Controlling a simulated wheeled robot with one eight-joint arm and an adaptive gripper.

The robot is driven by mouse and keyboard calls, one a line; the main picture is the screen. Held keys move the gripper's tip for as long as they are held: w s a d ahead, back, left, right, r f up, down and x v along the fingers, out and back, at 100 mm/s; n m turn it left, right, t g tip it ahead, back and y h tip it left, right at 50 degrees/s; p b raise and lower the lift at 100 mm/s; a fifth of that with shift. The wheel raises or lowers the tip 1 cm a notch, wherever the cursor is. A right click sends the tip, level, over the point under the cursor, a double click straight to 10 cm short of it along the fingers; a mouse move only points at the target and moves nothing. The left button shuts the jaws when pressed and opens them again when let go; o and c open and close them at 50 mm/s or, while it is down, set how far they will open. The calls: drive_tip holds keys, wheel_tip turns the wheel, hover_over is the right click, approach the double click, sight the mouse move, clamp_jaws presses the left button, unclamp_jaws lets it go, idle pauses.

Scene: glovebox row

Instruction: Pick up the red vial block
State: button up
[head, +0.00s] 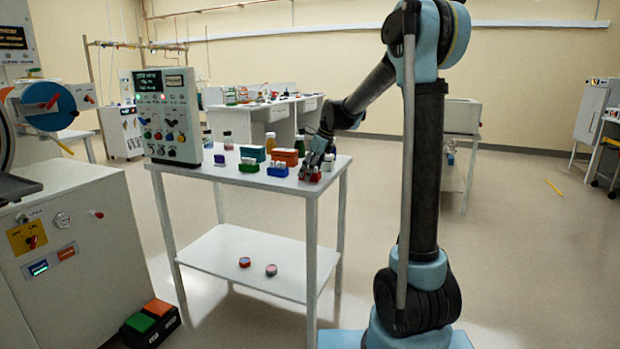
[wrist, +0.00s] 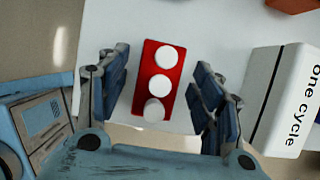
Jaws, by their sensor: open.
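The red vial block (wrist: 150,87) is a small red rectangular block with 3 round white caps in a row on its top. It stands on the white table (head: 215,172), near the right end in the head view, where only a little of its red (head: 315,176) shows beside my gripper (head: 309,168). In the wrist view my gripper (wrist: 160,92) is open. One finger is on the left of the block and one on the right, with gaps on both sides. Nothing is held.
A white box marked "one cycle" (wrist: 285,100) is close to the right finger. Blue (head: 278,169), green (head: 249,165) and orange (head: 286,156) blocks and several bottles stand on the table. A control panel (head: 168,117) stands at the table's left end. The table edge is close to the red block.

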drive_tip(key=shift+c, duration=0.6)
drive_tip(key=c, duration=1.2)
